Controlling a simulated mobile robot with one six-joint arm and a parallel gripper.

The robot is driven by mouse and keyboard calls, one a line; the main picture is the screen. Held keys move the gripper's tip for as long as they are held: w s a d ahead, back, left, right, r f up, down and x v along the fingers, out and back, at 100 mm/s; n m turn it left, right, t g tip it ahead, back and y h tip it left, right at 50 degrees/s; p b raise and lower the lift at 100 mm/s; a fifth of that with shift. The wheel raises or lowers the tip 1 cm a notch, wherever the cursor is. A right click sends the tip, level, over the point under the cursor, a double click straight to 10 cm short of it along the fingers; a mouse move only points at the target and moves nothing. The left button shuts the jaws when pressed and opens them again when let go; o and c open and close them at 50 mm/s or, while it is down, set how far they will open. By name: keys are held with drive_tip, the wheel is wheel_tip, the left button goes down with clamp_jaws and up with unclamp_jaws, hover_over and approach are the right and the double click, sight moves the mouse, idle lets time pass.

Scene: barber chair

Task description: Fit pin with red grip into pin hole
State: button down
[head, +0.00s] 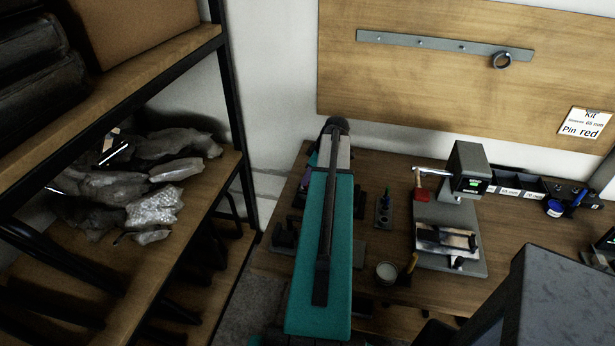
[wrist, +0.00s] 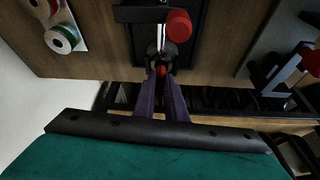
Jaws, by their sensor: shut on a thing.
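My gripper (wrist: 166,82) shows in the wrist view as two purple fingers, shut on the pin with red grip (wrist: 160,71). Only a small red piece of the pin shows between the fingertips; its shaft cannot be made out. The fingertips are in front of a dark fixture (wrist: 194,55). A larger red cylinder (wrist: 178,25) is just above the fingertips in the picture. The pin hole cannot be made out, nor whether the pin is in it.
A cup (head: 386,271) and small bins (head: 516,187) are on the bench. A shelf (head: 185,215) with bags is at left. A card (head: 585,123) reads "Pin red".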

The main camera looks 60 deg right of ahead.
drive_tip(key=shift+f, duration=0.2)
drive_tip(key=c, duration=1.8)
unclamp_jaws()
drive_tip(key=shift+s+r, duration=0.1)
drive_tip(key=shift+r, duration=0.2)
drive_tip(key=b+v, duration=0.3)
drive_tip(key=v, duration=0.8)
drive_tip(key=shift+r, duration=0.35)
drive_tip(key=shift+s+d, duration=0.1)
drive_tip(key=shift+s, duration=0.05)
